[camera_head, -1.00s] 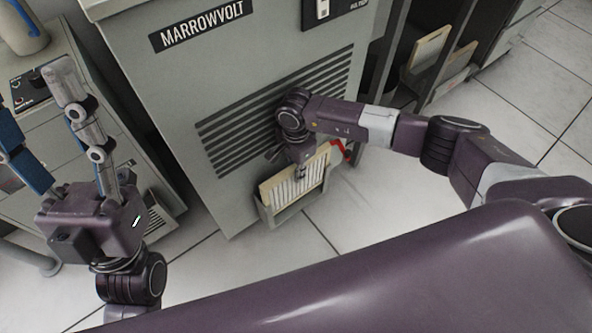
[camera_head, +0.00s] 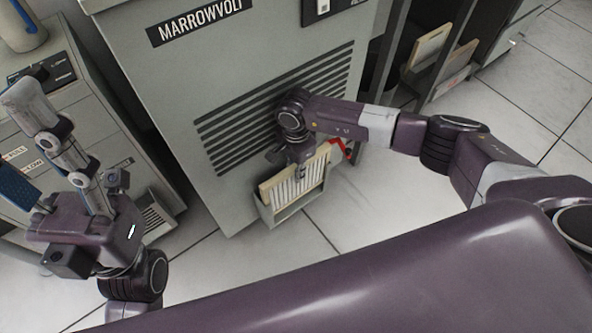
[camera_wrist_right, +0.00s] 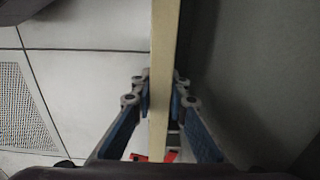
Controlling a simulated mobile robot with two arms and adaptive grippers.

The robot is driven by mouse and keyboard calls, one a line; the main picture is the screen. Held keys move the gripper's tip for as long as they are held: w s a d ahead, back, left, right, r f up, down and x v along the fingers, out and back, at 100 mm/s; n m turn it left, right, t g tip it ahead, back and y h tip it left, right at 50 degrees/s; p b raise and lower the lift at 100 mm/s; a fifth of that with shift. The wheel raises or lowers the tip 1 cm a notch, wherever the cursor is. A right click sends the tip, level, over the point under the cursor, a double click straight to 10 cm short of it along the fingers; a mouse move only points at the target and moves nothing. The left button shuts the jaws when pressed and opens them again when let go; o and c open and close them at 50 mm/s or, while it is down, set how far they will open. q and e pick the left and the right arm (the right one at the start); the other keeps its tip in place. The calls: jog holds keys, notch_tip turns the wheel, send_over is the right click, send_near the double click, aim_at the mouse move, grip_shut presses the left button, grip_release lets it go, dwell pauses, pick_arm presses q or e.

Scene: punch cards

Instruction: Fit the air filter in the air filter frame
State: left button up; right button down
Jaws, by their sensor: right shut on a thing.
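The air filter (camera_head: 298,183), a tan-edged panel with white pleats, stands upright in the grey air filter frame (camera_head: 266,215) low on the cabinet's front. The frame's wall covers the filter's lower part; I cannot tell how deep it sits. My right gripper (camera_head: 300,174) is at the filter's top edge. In the right wrist view, the gripper (camera_wrist_right: 162,92) is shut on the filter's tan edge (camera_wrist_right: 163,40), one finger on each side. My left gripper (camera_head: 20,138) is open and empty at the far left, away from the filter.
The grey cabinet (camera_head: 178,85) with dark vent slots rises directly behind the filter. A red part (camera_head: 346,149) shows beside the filter. Two similar panels (camera_head: 431,45) stand in a rack at upper right. A grey drawer unit (camera_head: 75,105) is at left. The tiled floor is clear.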

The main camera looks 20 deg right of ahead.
jog(key=shift+f, duration=0.15)
jog(key=shift+f+b, duration=0.5)
jog(key=shift+b, duration=0.1)
jog(key=c, duration=1.3)
grip_release()
jog(key=shift+r, duration=0.1)
jog(key=shift+w, duration=0.15)
